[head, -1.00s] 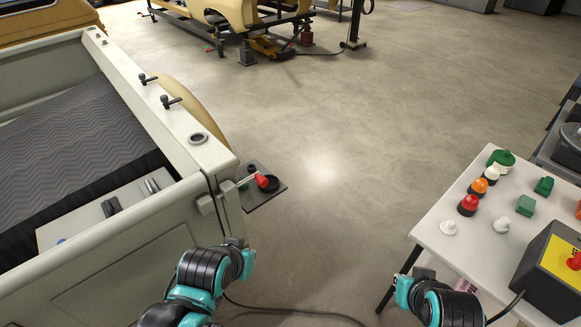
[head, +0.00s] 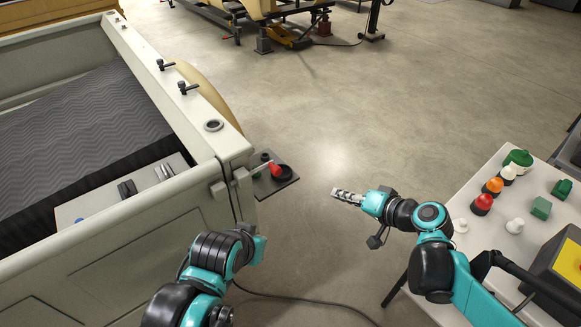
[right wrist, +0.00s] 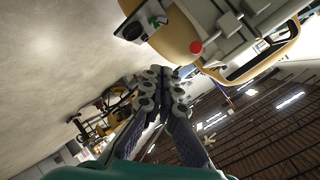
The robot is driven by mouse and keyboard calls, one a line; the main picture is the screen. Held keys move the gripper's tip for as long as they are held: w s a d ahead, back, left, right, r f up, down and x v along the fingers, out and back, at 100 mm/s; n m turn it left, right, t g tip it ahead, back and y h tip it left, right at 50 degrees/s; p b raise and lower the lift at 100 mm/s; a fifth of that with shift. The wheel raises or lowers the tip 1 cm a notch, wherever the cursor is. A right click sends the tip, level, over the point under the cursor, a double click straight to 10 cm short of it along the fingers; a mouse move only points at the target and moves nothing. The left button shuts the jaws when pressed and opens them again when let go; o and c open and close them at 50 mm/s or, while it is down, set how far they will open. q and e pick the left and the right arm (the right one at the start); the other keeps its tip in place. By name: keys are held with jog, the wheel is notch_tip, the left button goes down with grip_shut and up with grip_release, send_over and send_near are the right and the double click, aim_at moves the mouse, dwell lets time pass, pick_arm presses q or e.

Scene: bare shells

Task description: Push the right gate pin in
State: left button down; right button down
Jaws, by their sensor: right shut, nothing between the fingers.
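The right gate pin, with a red knob (head: 277,170), sticks out from the outer corner of the pale truck bed's tailgate (head: 150,228). In the right wrist view the red knob (right wrist: 196,47) shows beyond the fingers, a little to their right. My right gripper (head: 336,193) is shut and empty. It points left towards the pin, in the air with a clear gap between them. It also shows in the right wrist view (right wrist: 163,74). My left arm is low in the head view, in front of the tailgate; its gripper does not show.
A small dark plate (head: 285,181) juts out below the knob. A white table (head: 487,205) at the right carries several coloured knobs and a yellow-topped box (head: 556,275). A black cable lies across the floor. The floor between truck and table is open.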

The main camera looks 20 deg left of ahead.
jog(key=w+a+r+y, duration=0.1)
jog(key=w+a+y, duration=0.3)
jog(key=w, duration=0.2)
jog(key=shift+a+r+t+y, duration=0.15)
jog(key=shift+a+t+y, duration=0.05)
jog(key=shift+t+y, duration=0.1)
jog(key=w+a+f+b, duration=0.2)
jog(key=a+f+b, duration=0.1)
jog(key=a, duration=0.8)
jog(key=shift+s, duration=0.1)
